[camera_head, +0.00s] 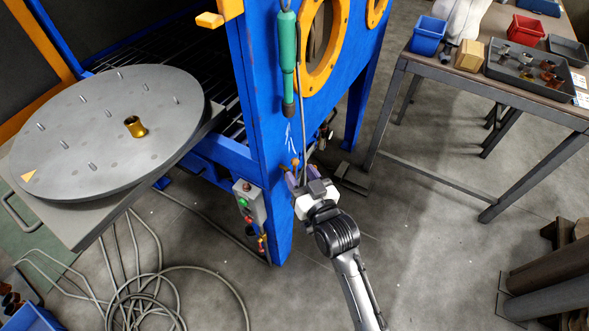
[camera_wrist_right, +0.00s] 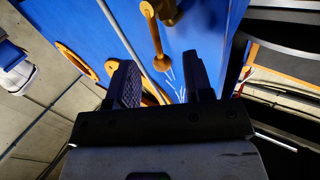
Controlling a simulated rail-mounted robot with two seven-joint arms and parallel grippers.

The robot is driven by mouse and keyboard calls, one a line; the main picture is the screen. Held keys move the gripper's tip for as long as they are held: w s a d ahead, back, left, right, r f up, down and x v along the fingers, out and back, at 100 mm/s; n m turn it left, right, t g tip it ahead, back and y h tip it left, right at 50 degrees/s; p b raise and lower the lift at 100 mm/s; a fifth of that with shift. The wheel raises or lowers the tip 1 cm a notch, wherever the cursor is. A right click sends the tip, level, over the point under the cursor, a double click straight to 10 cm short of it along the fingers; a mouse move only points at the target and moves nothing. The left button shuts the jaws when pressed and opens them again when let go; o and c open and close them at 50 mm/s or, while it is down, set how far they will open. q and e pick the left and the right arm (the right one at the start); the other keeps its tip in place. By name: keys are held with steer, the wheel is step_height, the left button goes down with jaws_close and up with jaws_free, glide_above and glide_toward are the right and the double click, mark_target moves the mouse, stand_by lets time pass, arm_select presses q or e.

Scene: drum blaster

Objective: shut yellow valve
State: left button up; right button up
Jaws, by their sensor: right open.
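The yellow valve (camera_wrist_right: 156,40) shows in the right wrist view as an orange-yellow lever with a rounded end, against the blue cabinet wall. In the head view a small orange piece, apparently part of it, shows at the cabinet's front post (camera_head: 295,162), just beyond my right gripper (camera_head: 302,178). My right gripper is open, and in the right wrist view its two dark fingers (camera_wrist_right: 160,62) stand either side of the lever's lower end. I cannot tell whether they touch it. My left gripper is not in view.
The blue cabinet (camera_head: 262,110) has orange-ringed openings and a hanging green-handled tool (camera_head: 287,55). A control box (camera_head: 248,204) sits on its post, left of my gripper. A round turntable (camera_head: 105,125) is at left, a workbench (camera_head: 490,85) at right. Cables (camera_head: 150,290) lie on the floor.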

mark_target(295, 167)
steer(key=shift+b+x, duration=0.65)
steer(key=shift+x, duration=1.3)
jaws_close()
